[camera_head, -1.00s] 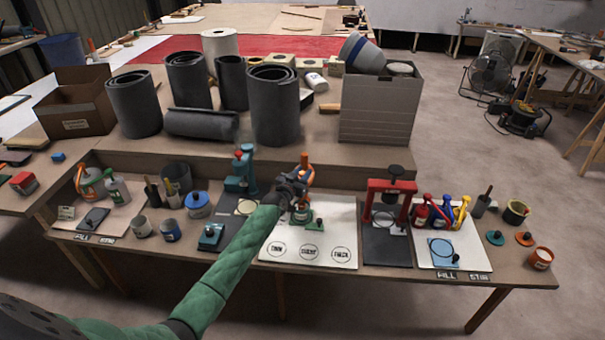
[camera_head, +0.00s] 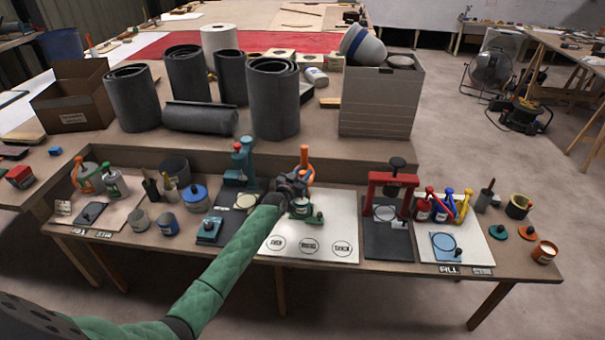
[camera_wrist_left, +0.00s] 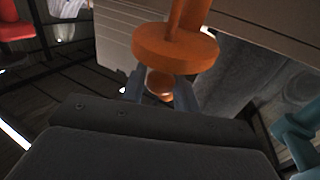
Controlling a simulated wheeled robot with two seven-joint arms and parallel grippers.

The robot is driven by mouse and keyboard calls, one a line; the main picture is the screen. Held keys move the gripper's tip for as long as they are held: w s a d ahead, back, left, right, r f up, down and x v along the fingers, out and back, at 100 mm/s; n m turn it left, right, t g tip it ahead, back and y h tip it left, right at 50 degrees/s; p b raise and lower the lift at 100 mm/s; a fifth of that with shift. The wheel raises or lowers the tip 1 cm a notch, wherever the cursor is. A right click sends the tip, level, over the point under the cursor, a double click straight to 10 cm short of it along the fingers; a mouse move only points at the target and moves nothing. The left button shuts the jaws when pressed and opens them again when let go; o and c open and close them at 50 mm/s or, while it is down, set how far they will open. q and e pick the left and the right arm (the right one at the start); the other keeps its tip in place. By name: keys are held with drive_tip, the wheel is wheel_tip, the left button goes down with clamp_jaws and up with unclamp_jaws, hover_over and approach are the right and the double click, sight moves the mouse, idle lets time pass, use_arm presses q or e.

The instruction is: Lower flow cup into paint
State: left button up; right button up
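The flow cup's orange handle (camera_head: 305,152) stands upright at the middle of the table, just behind my left gripper (camera_head: 291,187). In the left wrist view an orange disc and stem (camera_wrist_left: 176,45) fill the top middle. The dark fingers of my left gripper (camera_wrist_left: 160,88) close on both sides of an orange knob there. The paint pot (camera_head: 301,211) is right below the gripper on the white mat, beside a green piece (camera_head: 318,218). The cup's lower part and the paint are hidden, so I cannot tell whether they touch. My right gripper is not in view.
The white mat (camera_head: 337,228) has printed circles on its bare front. A teal press (camera_head: 243,165) stands to the left and a red press (camera_head: 391,183) to the right. A raised shelf with dark rolls (camera_head: 273,100) and a grey box (camera_head: 382,102) runs behind.

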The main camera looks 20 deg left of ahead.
use_arm(q)
drive_tip(key=shift+o, duration=1.4)
drive_tip(key=shift+f, duration=0.2)
use_arm(e)
drive_tip(key=shift+w, duration=0.1)
use_arm(q)
drive_tip(key=shift+s, duration=0.1)
use_arm(e)
drive_tip(key=shift+f, duration=0.1)
use_arm(q)
drive_tip(key=shift+s, duration=0.3)
drive_tip(key=s+b, duration=0.1)
drive_tip(key=s, duration=0.6)
drive_tip(key=shift+a+b, duration=0.3)
drive_tip(key=shift+a, duration=0.15)
use_arm(e)
wheel_tip(320, 180, up, 6)
drive_tip(key=shift+a+r, duration=0.15)
drive_tip(key=shift+r, duration=0.1)
drive_tip(key=shift+s, duration=0.2)
